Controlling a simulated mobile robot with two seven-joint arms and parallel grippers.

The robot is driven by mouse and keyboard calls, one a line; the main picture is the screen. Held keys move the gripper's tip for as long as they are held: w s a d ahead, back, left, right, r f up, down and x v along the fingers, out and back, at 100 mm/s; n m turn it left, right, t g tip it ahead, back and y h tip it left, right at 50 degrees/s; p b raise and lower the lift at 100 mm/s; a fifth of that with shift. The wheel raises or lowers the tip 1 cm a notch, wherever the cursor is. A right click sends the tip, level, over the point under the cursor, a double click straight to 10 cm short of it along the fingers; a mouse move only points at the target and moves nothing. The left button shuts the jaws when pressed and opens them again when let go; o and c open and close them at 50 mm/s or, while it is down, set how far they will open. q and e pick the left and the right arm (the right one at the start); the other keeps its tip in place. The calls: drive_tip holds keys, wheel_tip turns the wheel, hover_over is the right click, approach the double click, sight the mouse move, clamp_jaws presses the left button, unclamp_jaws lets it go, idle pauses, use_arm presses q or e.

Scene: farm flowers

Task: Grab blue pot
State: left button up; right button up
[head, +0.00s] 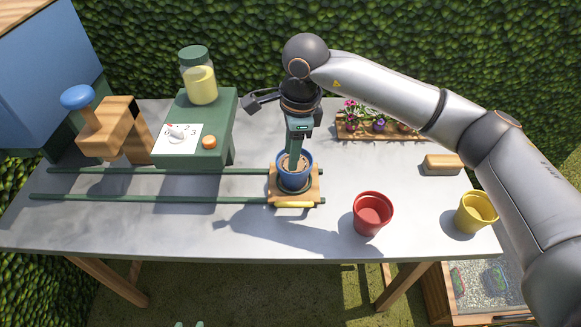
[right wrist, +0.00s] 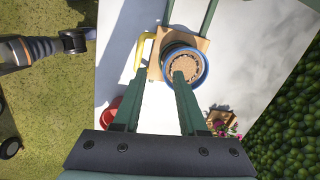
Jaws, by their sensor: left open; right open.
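The blue pot (head: 296,182), filled with brown soil, stands upright on a small wooden carriage (head: 276,197) with a yellow front handle. My right gripper (head: 295,160) is open and points down at the pot from above. In the right wrist view the pot (right wrist: 205,72) lies beyond the green fingers of the gripper (right wrist: 159,75). One finger overlaps the soil and the other appears outside the rim; I cannot tell whether either touches. Only the fingertips of my left gripper (head: 189,324) show at the bottom edge of the head view, apart and empty.
The carriage sits at the right end of two green rails (head: 150,199). A red pot (head: 372,213) and a yellow pot (head: 477,212) stand to the right. A flower tray (head: 385,133) is behind. A green stand (head: 215,125) with a jar (head: 198,80) is left.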

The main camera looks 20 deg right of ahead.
sight(297, 176)
drive_tip(key=shift+h, duration=0.5)
drive_tip(key=f, duration=0.2)
drive_tip(key=w+d+f, duration=0.1)
drive_tip(key=w+d+f+p, duration=0.1)
drive_tip(key=f, duration=0.1)
drive_tip(key=shift+f, duration=0.35)
wheel_tip(297, 176, down, 5)
drive_tip(key=shift+a+r+p, duration=0.1)
drive_tip(key=shift+a+p, duration=0.05)
drive_tip(key=shift+p, duration=0.5)
drive_tip(key=shift+f, duration=0.4)
drive_tip(key=shift+c, duration=0.2)
clamp_jaws()
